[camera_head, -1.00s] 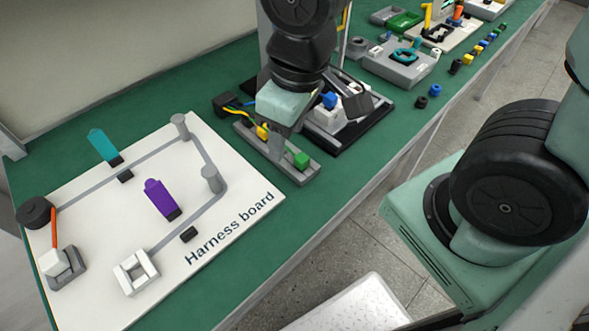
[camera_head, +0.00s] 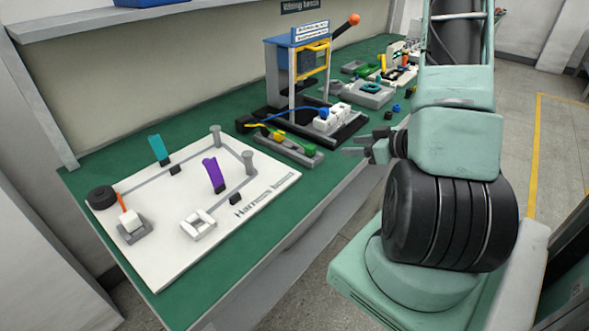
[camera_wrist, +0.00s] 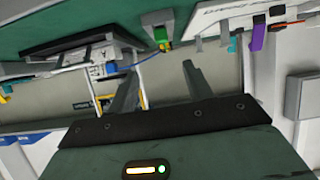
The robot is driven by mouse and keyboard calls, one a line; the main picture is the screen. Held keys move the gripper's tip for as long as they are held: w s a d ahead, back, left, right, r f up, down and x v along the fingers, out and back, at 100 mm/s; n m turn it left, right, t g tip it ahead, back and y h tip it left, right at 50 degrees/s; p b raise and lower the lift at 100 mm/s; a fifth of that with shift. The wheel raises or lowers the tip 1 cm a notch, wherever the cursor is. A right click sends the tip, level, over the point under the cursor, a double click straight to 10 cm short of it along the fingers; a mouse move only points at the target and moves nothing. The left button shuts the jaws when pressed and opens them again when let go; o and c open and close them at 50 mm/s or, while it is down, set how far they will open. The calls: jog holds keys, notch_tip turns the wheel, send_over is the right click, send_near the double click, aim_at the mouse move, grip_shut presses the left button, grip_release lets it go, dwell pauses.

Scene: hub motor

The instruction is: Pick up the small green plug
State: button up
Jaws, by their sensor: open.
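The small green plug (camera_head: 309,151) sits at the near right end of a grey holder strip (camera_head: 291,150) on the green bench in the head view. Beside it on the strip is a yellow plug (camera_head: 279,136). My gripper (camera_head: 362,153) is to the right of the strip, apart from the plug, near the bench's front edge. In the wrist view the green plug (camera_wrist: 160,35) shows beyond the two spread fingers (camera_wrist: 160,72). The gripper is open and nothing is between its fingers.
Left of the strip lies the white harness board (camera_head: 150,245) with posts and purple and teal pieces. Behind the strip stands a press-like frame (camera_head: 300,65) on a black base, with cables nearby. Several small coloured parts and fixtures sit farther along the bench.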

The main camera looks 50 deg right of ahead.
jog(key=s, duration=0.1)
jog(key=p, duration=0.1)
send_near(314, 148)
jog(key=x, duration=0.5)
jog(key=shift+w+a, duration=0.1)
jog(key=shift+w, duration=0.1)
jog(key=shift+p+x, duration=0.8)
jog(key=shift+x, duration=2.25)
jog(key=c, duration=1.1)
